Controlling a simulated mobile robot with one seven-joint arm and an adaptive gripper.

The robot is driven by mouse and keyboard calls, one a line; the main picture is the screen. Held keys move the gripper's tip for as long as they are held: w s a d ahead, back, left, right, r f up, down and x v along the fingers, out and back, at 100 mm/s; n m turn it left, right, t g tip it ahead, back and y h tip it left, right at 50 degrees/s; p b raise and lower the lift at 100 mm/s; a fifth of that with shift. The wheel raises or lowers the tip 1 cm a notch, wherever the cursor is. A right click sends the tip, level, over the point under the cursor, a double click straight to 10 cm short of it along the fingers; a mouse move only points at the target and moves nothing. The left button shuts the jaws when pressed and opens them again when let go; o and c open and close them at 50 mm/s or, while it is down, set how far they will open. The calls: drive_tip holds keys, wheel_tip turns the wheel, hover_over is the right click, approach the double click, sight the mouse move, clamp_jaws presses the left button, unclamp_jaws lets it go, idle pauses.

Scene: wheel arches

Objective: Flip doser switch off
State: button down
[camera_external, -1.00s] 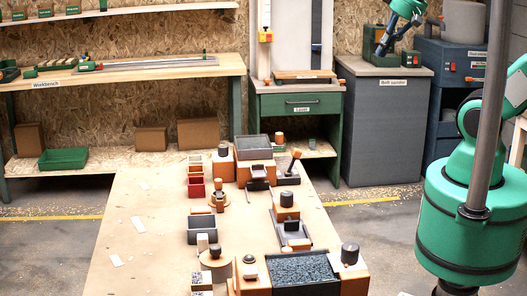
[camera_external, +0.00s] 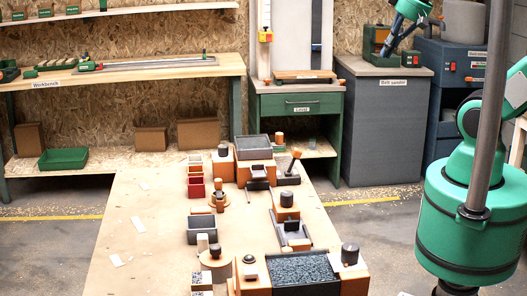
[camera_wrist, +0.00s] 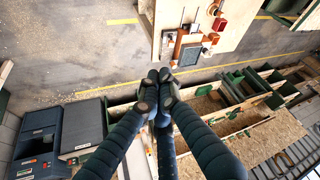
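No label reading "doser" is legible, so I cannot tell which switch is the doser switch. A blue cabinet (camera_external: 447,50) at the right back carries a small red switch (camera_external: 452,66) on its front. The blue cabinet also shows at the lower left of the wrist view (camera_wrist: 40,135). My gripper (camera_external: 384,50) hangs from my green arm above the belt sander cabinet, left of the blue cabinet, and touches no switch that I can see. In the wrist view my gripper's dark fingertips (camera_wrist: 158,78) meet, with nothing visible between them.
The grey belt sander cabinet (camera_external: 385,130) stands left of the blue cabinet, with a green machine (camera_external: 377,45) on top, close to my gripper. The front table (camera_external: 150,240) holds many small boxes and knobs. Floor between is open.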

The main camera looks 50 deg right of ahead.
drive_tip(key=w+a+f+m+g+y, duration=0.1)
drive_tip(key=w+a+m+g, duration=0.15)
drive_tip(key=w+a, duration=1.05)
drive_tip(key=w+a+f+m+g, duration=0.1)
drive_tip(key=a+f, duration=0.2)
drive_tip(key=a, duration=0.6)
drive_tip(key=w+a+f+m, duration=0.1)
drive_tip(key=a+f+m, duration=0.15)
drive_tip(key=a, duration=0.65)
drive_tip(key=s+a+f+m, duration=0.1)
drive_tip(key=s+a+f, duration=0.3)
drive_tip(key=a+f, duration=0.3)
drive_tip(key=s+a+f+m+g+p, duration=0.1)
drive_tip(key=s+a+f, duration=0.3)
drive_tip(key=a, duration=0.9)
drive_tip(key=s+a+f+m+g+h, duration=0.1)
drive_tip(key=s+a+f, duration=0.2)
drive_tip(key=a+f, duration=0.7)
drive_tip(key=shift+s+a+f, duration=0.3)
drive_tip(key=shift+s+f, duration=0.1)
drive_tip(key=shift+f, duration=0.05)
drive_tip(key=shift+f, duration=0.1)
wheel_tip(320, 180, down, 14)
drive_tip(key=shift+r+b, duration=0.1)
drive_tip(key=shift+b, duration=0.8)
